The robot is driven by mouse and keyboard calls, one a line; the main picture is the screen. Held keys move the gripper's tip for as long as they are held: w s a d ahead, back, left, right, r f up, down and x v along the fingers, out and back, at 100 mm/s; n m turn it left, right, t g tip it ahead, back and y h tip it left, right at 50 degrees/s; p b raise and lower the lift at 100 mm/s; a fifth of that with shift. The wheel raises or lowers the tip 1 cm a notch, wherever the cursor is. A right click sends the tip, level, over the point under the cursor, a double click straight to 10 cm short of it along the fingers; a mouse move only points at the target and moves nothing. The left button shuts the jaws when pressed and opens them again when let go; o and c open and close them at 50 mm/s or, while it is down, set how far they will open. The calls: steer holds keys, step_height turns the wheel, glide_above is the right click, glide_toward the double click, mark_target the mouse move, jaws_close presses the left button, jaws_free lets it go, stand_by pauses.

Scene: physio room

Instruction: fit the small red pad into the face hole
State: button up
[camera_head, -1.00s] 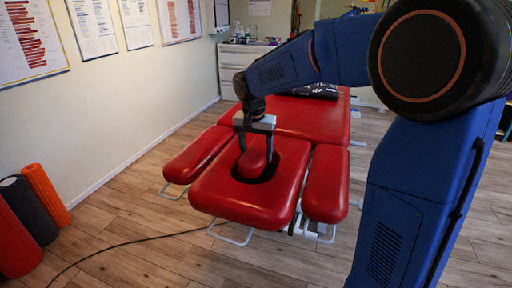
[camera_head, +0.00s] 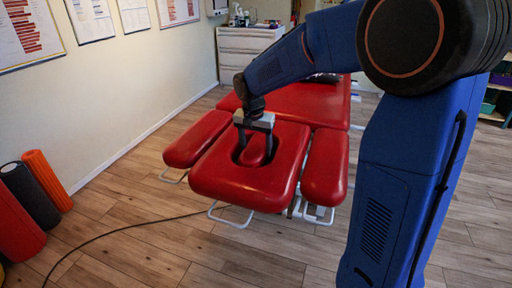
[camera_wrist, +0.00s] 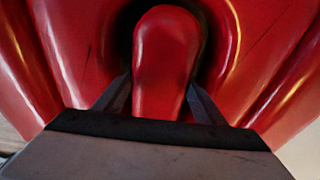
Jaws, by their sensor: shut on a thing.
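The small red pad (camera_head: 254,150) is rounded and sits between the fingers of my gripper (camera_head: 256,140), which is shut on it. In the wrist view the pad (camera_wrist: 166,55) stands between both dark fingertips (camera_wrist: 160,98). The face hole (camera_head: 238,156) is a dark opening in the red headrest section (camera_head: 225,182) of the treatment table. The pad is over or partly inside the hole, with a dark gap showing around it. I cannot tell how deep it sits.
Red armrest pads flank the headrest at left (camera_head: 198,138) and right (camera_head: 325,168). The main table top (camera_head: 300,110) lies behind. Foam rollers (camera_head: 45,180) stand at the far left by the wall. A cable (camera_head: 130,240) crosses the wooden floor.

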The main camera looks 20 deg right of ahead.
steer(key=o, duration=1.2)
steer(key=r, duration=0.5)
steer(key=s+a+r, duration=0.1)
steer(key=r, duration=0.5)
steer(key=s+r, duration=0.1)
steer(key=r, duration=0.5)
steer(key=shift+s+a+r, duration=0.1)
steer(key=shift+a+r, duration=0.05)
steer(key=shift+a, duration=0.1)
steer(key=s+d+f+n+t, duration=0.1)
steer(key=s+d+n, duration=0.15)
steer(key=s, duration=0.55)
steer(key=s+d+f+n+t, duration=0.1)
steer(key=s+d, duration=0.2)
steer(key=s, duration=0.5)
steer(key=s+d+f+n, duration=0.1)
steer(key=s+f, duration=0.2)
steer(key=s, duration=0.2)
steer(key=s+d+f+n+t, duration=0.1)
steer(key=s+f, duration=0.3)
steer(key=s, duration=0.1)
steer(key=s+d+f+n+y, duration=0.1)
steer(key=s+f, duration=0.2)
steer(key=s, duration=0.2)
steer(key=shift+s+f+n, duration=0.15)
steer(key=shift+f+n, duration=0.1)
steer(key=shift+n, duration=0.1)
